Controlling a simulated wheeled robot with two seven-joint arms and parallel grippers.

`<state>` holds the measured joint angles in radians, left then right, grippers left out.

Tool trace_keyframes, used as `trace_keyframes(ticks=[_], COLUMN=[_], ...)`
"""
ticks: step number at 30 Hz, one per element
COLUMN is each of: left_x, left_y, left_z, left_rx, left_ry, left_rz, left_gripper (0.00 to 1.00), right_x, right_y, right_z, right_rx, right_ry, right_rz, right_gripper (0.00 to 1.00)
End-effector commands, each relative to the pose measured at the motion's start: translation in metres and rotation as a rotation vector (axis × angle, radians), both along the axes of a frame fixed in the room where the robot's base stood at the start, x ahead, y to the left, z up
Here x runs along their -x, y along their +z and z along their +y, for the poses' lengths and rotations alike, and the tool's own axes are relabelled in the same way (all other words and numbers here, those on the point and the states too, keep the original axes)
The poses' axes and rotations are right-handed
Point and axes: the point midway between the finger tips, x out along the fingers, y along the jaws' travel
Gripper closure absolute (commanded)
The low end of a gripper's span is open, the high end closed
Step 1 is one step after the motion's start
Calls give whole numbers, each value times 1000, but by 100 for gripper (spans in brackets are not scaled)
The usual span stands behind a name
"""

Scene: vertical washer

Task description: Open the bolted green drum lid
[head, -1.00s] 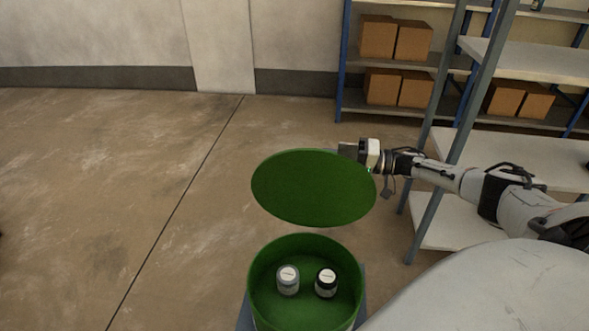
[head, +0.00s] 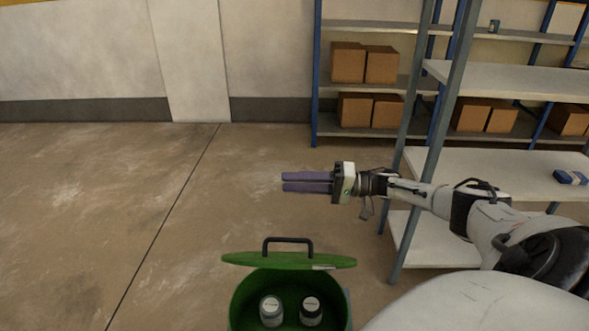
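The green drum (head: 240,300) stands at the bottom of the head view with its mouth partly uncovered. The round green lid (head: 240,260) shows nearly edge-on at the drum's far rim, its dark handle (head: 288,241) upward. I cannot tell whether the lid rests on the rim or is in the air. Inside the drum are a white-capped jar (head: 271,312) and a dark jar (head: 311,312). My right gripper (head: 284,182) is above and behind the lid, apart from it. Its two purple fingers point left, with a narrow gap and nothing between them. My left gripper is out of view.
A grey-and-blue shelf rack (head: 480,160) stands close to my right arm. Another rack behind holds cardboard boxes (head: 364,63). A blue item (head: 570,177) lies on a right shelf. The concrete floor on the left is clear.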

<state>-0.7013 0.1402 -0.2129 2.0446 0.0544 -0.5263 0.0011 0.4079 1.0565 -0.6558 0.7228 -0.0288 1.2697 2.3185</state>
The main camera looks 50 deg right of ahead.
Motion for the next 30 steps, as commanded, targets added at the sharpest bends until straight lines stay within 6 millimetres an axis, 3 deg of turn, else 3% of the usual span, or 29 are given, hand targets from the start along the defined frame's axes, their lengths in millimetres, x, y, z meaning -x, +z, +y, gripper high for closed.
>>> trace_keyframes(ticks=[15,21,30], left_x=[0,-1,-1], left_y=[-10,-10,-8], left_z=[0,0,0], left_rx=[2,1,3], left_ry=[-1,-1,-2], left_rz=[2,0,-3], left_gripper=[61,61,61], right_x=[67,78,78], right_y=[-2,0,0], right_z=[-57,-66,-66], right_rx=[2,3,2], right_ry=[-4,-3,-3], right_rz=[2,0,0], right_gripper=[72,72,72])
